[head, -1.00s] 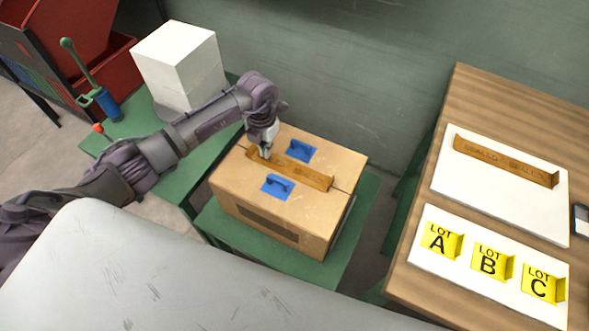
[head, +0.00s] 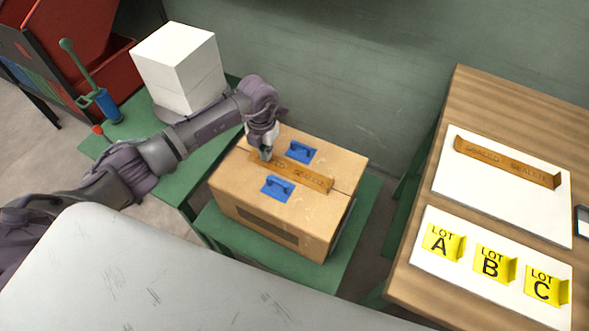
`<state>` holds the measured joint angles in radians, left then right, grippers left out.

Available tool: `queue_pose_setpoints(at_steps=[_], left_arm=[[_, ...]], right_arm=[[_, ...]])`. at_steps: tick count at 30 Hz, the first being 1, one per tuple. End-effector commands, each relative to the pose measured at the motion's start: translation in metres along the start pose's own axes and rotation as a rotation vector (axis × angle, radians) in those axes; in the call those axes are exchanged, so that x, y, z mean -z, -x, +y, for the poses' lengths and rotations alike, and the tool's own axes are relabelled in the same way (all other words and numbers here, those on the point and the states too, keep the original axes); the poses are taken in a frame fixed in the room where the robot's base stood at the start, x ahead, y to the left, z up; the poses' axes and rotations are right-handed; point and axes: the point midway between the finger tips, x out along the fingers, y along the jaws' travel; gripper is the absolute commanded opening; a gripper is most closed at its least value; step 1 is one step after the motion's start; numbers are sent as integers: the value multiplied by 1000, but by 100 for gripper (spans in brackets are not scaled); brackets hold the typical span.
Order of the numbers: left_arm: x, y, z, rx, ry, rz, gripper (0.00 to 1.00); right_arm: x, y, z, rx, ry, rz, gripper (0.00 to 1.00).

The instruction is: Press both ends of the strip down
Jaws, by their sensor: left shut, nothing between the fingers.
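My left gripper (head: 265,155) is shut and empty. It points down at the strip's left end and covers part of it; I cannot tell whether it is pressing on it. The strip's right end, near the box's right side, is uncovered. My right gripper is not in view.
Blue pieces (head: 301,152) and (head: 277,187) flank the strip. The box stands on a green table (head: 350,250). A wooden table (head: 415,285) at right holds another brown strip (head: 505,165) and yellow lot labels (head: 492,263). A white block (head: 180,60) stands behind my left arm.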

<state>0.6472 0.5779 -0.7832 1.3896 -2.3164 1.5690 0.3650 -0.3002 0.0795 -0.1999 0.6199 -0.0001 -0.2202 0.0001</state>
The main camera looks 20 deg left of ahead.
Motion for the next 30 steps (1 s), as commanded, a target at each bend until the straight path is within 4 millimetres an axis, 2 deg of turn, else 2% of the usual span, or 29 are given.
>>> queue_pose_setpoints(at_steps=[3, 21, 30], left_arm=[[0, 16, 0, 0, 0, -1, 0], [0, 75, 0, 0, 0, -1, 0], [0, 75, 0, 0, 0, -1, 0]], right_arm=[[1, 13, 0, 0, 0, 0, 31], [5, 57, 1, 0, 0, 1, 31], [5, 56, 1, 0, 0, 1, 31]])
